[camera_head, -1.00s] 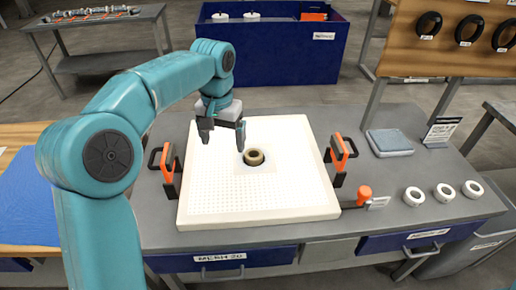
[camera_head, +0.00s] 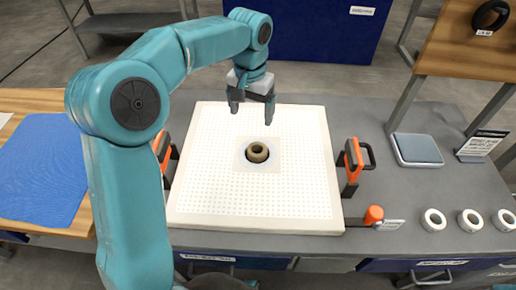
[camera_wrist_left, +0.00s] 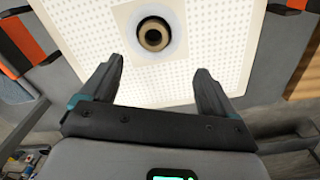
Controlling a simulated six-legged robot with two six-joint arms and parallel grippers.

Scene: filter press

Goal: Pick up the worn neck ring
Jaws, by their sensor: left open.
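The worn neck ring (camera_head: 257,152) is a small brown ring. It sits in the dark centre hole of the white perforated filter plate (camera_head: 205,185). In the left wrist view the ring (camera_wrist_left: 153,37) shows ahead of the fingers, inside a pale round patch. My left gripper (camera_head: 252,106) is open and empty. It hangs above the far part of the plate, behind the ring in the head view. In the left wrist view its two fingers (camera_wrist_left: 158,85) stand wide apart, with bare plate between them. My right gripper does not show.
Orange-and-black clamps flank the plate, one at the right (camera_head: 352,165). An orange knob (camera_head: 374,214) stands at its front right corner. Several white rings (camera_head: 470,220) lie farther right. A grey pad (camera_head: 418,149) lies at the back right. A blue cloth (camera_head: 40,165) covers the left table.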

